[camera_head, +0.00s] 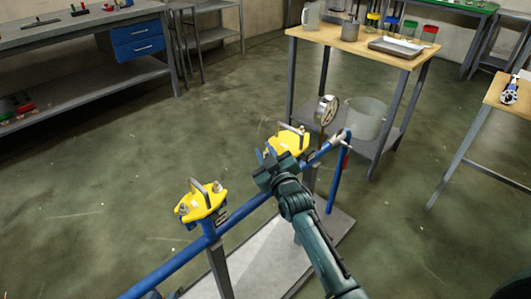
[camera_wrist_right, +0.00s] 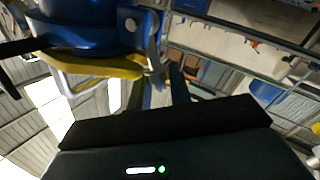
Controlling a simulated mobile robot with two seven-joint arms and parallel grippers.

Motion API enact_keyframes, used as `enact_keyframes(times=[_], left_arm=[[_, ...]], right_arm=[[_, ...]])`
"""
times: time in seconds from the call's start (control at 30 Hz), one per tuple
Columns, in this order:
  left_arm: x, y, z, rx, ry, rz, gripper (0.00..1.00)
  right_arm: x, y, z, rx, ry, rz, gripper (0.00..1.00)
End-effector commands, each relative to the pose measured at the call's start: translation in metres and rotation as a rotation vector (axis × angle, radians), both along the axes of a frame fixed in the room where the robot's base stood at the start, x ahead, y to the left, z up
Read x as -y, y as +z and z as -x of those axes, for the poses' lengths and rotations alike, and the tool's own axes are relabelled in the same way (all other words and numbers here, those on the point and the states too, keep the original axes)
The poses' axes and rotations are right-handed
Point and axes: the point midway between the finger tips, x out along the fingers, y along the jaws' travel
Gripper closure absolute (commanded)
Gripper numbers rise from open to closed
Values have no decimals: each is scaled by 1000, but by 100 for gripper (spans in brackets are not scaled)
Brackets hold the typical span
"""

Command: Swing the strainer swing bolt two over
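Two strainers with yellow lids and metal handles sit on a blue pipe in the head view, a near strainer (camera_head: 201,203) and a far strainer (camera_head: 288,141). My right gripper (camera_head: 268,172) is at the near side of the far strainer, and its fingertips are hard to make out. In the right wrist view, the blue strainer body (camera_wrist_right: 85,22) and the yellow lid (camera_wrist_right: 95,68) appear upside down. A silver swing bolt (camera_wrist_right: 155,62) is at the lid's edge, close in front of the gripper. Contact with it cannot be told. My left gripper is not clearly visible.
The pipe rests on grey posts over a base plate (camera_head: 262,262). A wooden-topped table (camera_head: 350,42) with containers stands behind. Open floor (camera_head: 120,170) lies to the left.

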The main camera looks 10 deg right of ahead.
Motion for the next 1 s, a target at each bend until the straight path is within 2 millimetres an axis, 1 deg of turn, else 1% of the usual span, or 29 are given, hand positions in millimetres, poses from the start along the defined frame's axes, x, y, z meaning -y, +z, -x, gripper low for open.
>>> enact_keyframes(times=[0.03,0.23,0.33,0.43,0.63,0.83,1.0], left_arm=[[0,-1,1,-3,0,0,73],[0,-2,2,-7,0,0,73],[0,-2,2,-8,0,0,73],[0,4,3,-20,-2,1,73],[14,0,-8,-112,-34,8,73],[16,4,-8,-139,-46,-22,73],[15,3,-8,-138,-47,-32,73]], right_arm=[[0,0,0,0,0,0,84],[0,0,0,0,0,0,100],[0,0,0,-1,0,-1,100],[2,5,-1,-19,1,-25,100],[11,13,-7,-120,1,-174,100],[21,11,-14,-233,0,-347,100],[24,6,-15,-270,0,-404,100]])
